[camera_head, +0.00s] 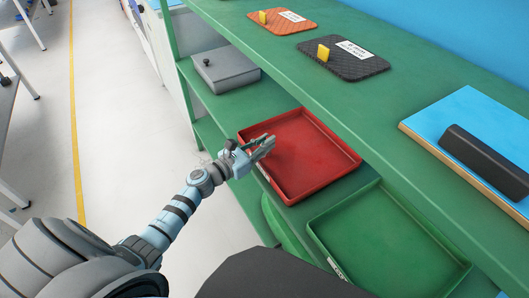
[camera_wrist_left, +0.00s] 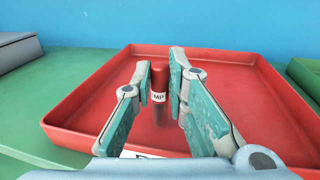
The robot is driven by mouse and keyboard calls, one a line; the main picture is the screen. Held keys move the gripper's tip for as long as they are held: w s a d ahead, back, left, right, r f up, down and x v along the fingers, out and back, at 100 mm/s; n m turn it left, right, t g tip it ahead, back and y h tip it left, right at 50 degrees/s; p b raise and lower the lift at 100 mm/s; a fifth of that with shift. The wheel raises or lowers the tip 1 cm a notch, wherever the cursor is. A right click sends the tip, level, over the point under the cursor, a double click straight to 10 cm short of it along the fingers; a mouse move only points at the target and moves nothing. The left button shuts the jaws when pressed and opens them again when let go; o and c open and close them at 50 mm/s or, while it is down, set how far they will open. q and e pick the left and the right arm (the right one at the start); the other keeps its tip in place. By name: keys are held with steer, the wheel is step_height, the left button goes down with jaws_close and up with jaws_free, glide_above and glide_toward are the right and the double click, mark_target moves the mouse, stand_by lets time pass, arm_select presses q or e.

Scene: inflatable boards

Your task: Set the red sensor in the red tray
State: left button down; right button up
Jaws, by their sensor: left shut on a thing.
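The red tray (camera_head: 318,148) lies on the green lower shelf in the head view. Its rim and floor (camera_wrist_left: 80,120) fill most of the left wrist view. My left gripper (camera_head: 266,146) is over the near left part of the tray. In the left wrist view my left gripper (camera_wrist_left: 160,84) is shut on the red sensor (camera_wrist_left: 160,78), an upright red cylinder with a white label reading "MP". A dark reflection or shadow shows below the sensor; I cannot tell if it touches the tray floor. The sensor is not distinct in the head view. My right gripper is not in view.
A green tray (camera_head: 390,240) lies right of the red tray. A grey box (camera_head: 226,70) sits behind it on the left. The upper shelf bears an orange board (camera_head: 283,27), a black board (camera_head: 360,66) and a blue board (camera_head: 465,125) with a dark bar.

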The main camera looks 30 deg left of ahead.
arm_select(q)
steer(key=shift+f, duration=0.55)
steer(key=shift+r, duration=0.1)
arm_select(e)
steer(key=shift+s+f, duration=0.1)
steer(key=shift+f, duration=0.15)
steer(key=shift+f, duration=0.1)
arm_select(q)
steer(key=shift+f, duration=0.2)
steer(key=c, duration=1.6)
jaws_free()
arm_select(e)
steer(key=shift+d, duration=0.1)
